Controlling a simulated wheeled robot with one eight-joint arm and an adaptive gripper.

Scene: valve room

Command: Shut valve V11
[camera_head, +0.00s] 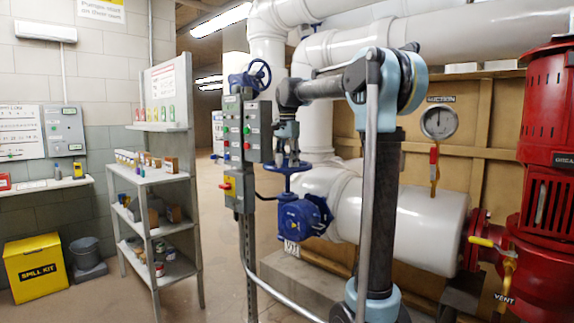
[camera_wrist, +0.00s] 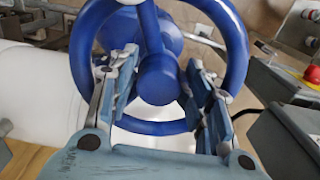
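The blue valve (camera_head: 303,216) sits on the white pipe with a tag (camera_head: 291,247) below it that seems to read V11. Its blue handwheel (camera_head: 287,169) lies roughly level on top. My gripper (camera_head: 289,157) points down just above the handwheel. In the wrist view the handwheel (camera_wrist: 239,50) fills the top middle, with its round hub (camera_wrist: 158,79) and a spoke between the fingers. My gripper (camera_wrist: 163,68) is open, one finger on each side of the hub. I cannot tell whether the fingers touch the wheel.
A grey control box (camera_head: 232,128) on a post stands close left of my gripper; a red button (camera_wrist: 313,74) shows at right in the wrist view. Another blue handwheel (camera_head: 258,74) is higher up. A shelf rack (camera_head: 150,200) stands left. A red pump (camera_head: 547,160) is at right.

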